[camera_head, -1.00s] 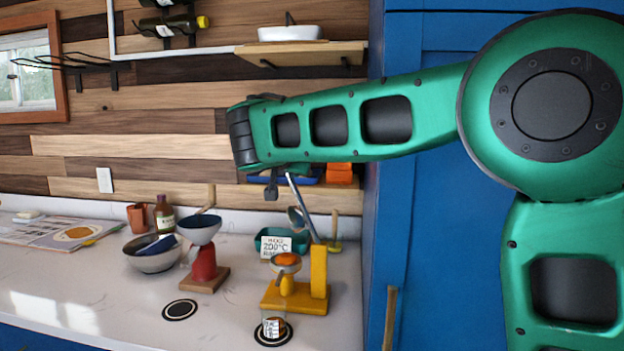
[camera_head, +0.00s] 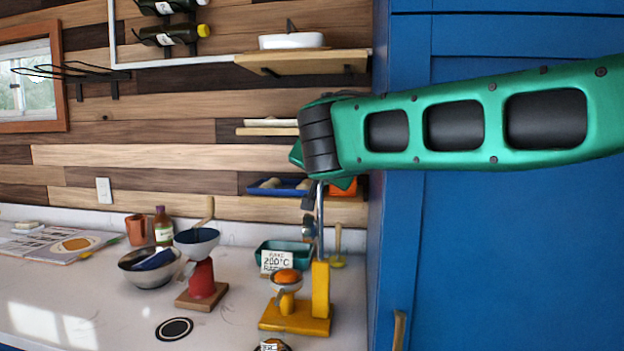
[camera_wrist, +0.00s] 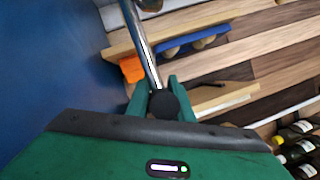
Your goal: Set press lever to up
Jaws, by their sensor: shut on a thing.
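The yellow press (camera_head: 320,290) stands on the counter with an orange half-round fruit (camera_head: 288,276) on its cup. Its metal lever (camera_head: 320,222) stands almost straight up from the yellow post. My gripper (camera_head: 314,190) is at the lever's top end, partly hidden by my arm in the head view. In the wrist view the lever (camera_wrist: 146,45) runs to a black knob (camera_wrist: 163,104) between the two green fingers of my gripper (camera_wrist: 163,98), which is shut on it.
A teal container (camera_head: 283,250) with a 200°C card (camera_head: 280,262) stands behind the press. A red grinder-like device (camera_head: 201,282) and a metal bowl (camera_head: 150,267) stand to the left. Small shelves (camera_head: 270,131) are on the wall behind my gripper. A blue cabinet (camera_head: 480,250) bounds the right.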

